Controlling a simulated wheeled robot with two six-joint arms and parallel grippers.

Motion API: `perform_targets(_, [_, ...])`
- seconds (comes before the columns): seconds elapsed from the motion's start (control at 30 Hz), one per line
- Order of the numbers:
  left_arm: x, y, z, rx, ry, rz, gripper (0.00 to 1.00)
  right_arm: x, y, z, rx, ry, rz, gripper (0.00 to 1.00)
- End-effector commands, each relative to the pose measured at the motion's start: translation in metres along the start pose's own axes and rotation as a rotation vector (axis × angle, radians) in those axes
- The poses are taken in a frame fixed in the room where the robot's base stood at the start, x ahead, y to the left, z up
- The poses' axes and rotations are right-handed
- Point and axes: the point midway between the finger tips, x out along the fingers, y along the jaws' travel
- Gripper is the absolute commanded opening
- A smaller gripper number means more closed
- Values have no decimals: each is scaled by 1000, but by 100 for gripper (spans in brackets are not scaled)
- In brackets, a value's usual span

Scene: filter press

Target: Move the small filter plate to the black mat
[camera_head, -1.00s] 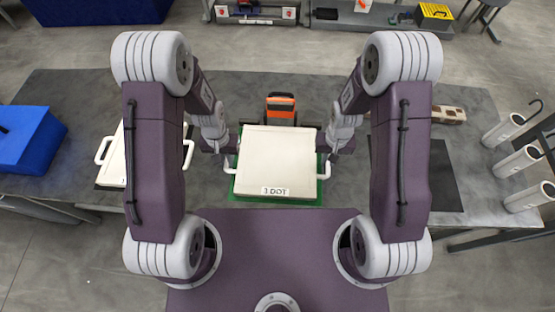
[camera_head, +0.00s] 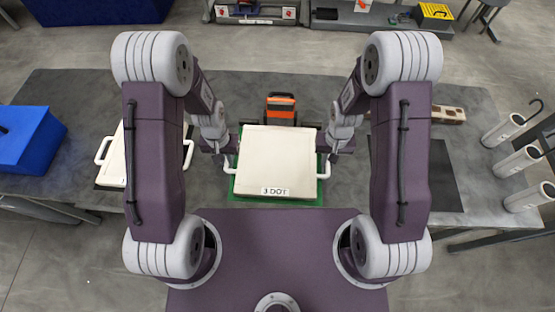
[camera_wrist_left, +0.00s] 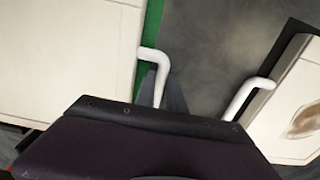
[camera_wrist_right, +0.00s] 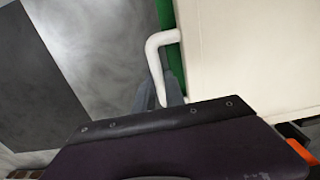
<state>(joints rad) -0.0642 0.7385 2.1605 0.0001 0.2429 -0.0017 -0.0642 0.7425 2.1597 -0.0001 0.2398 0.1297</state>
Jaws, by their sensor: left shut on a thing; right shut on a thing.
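A cream filter plate (camera_head: 278,160) with a "3 DOT" label and white side handles is in the middle of the head view, over a green mat (camera_head: 305,197). My left gripper (camera_head: 227,160) is shut on its left handle. My right gripper (camera_head: 331,157) is shut on its right handle. The handles also show in the left wrist view (camera_wrist_left: 160,70) and the right wrist view (camera_wrist_right: 154,62). Whether the plate is clear of the mat is hard to tell. The black mat (camera_head: 440,175) lies bare to the right, partly hidden behind my right arm.
Another cream plate (camera_head: 113,165) with white handles lies on the left, partly behind my left arm. It has a brown stain in the left wrist view (camera_wrist_left: 305,120). A blue box (camera_head: 25,140) is far left. An orange device (camera_head: 281,107) stands behind the held plate. White cylinders (camera_head: 520,160) are far right.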

Motion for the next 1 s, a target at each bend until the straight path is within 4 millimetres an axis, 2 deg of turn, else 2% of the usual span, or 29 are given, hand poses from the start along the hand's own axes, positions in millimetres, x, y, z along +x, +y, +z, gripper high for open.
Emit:
perform_targets(0.57, [-4, 0, -1, -4, 2, 0, 0, -4, 0, -1, 4, 3, -1, 0])
perform_targets(1.0, [-51, 0, 0, -4, 2, 0, 0, -51, 0, -1, 4, 2, -1, 0])
